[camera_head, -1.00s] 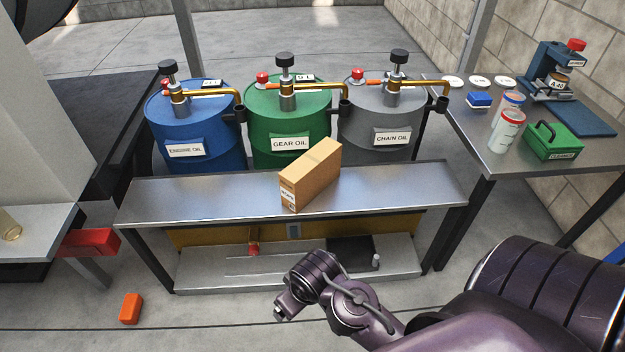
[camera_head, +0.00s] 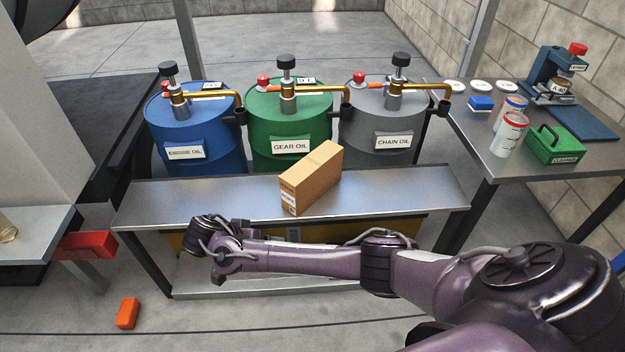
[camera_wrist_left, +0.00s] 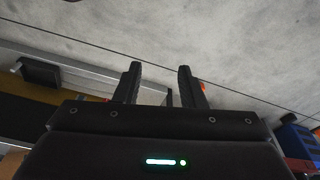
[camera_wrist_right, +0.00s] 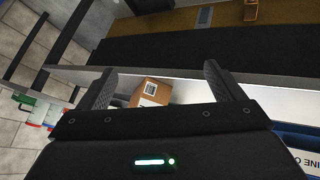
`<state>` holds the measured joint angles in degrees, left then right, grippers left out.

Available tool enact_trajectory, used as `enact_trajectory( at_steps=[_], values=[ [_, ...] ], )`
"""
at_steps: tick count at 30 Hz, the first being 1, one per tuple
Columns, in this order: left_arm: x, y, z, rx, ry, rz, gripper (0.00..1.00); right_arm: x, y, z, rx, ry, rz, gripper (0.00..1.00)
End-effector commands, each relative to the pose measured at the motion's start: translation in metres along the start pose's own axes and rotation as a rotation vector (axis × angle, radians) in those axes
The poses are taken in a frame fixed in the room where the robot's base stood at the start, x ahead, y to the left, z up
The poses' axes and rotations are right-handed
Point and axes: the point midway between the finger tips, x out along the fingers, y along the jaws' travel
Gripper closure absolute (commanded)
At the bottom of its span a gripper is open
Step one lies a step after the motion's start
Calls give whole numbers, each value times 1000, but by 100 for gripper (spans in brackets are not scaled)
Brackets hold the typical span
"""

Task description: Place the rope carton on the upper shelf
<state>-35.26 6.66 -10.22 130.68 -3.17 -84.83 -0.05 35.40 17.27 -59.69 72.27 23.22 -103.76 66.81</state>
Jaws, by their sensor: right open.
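The brown carton (camera_head: 312,180) with a white label stands upright and turned at an angle on the metal upper shelf (camera_head: 400,200) of the low rack. Its label is too small to read. My right arm reaches leftward across the rack's front. My right gripper (camera_wrist_right: 161,72) is open and empty; in the right wrist view the carton (camera_wrist_right: 152,91) shows beyond and between its fingers, apart from them. In the head view the right fingers cannot be made out. My left gripper (camera_wrist_left: 159,68) shows only in the left wrist view, partly open, with nothing between its fingers, facing the floor.
Blue (camera_head: 195,130), green (camera_head: 290,125) and grey (camera_head: 382,130) oil drums with pumps stand behind the rack. A side table (camera_head: 480,145) at right holds cans, a green box (camera_head: 555,143) and a press. An orange block (camera_head: 127,313) lies on the floor. The upper shelf is bare either side of the carton.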

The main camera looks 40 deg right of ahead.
Motion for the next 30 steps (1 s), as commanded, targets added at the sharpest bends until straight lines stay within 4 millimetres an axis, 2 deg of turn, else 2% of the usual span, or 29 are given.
enact_trajectory(
  at_steps=[1, 3, 6, 9, 14, 30],
  values=[
    [6, 3, 4, 6, -11, 5, 64, 8, 5, -45, 124, 84, 67, 12],
    [12, 6, 7, 14, -20, 11, 64, 16, 17, -93, 286, 179, 138, 12],
    [18, 9, 11, 21, -31, 17, 64, 19, 34, -146, 466, 284, 203, 12],
    [21, 11, 13, 25, -37, 20, 64, 19, 46, -177, 573, 345, 234, 12],
    [25, 13, 14, 30, -34, 24, 64, 25, 57, -195, 638, 382, 253, 12],
    [35, 27, 3, 61, 65, 48, 64, 85, 80, -215, 638, 379, 251, 12]
  ],
)
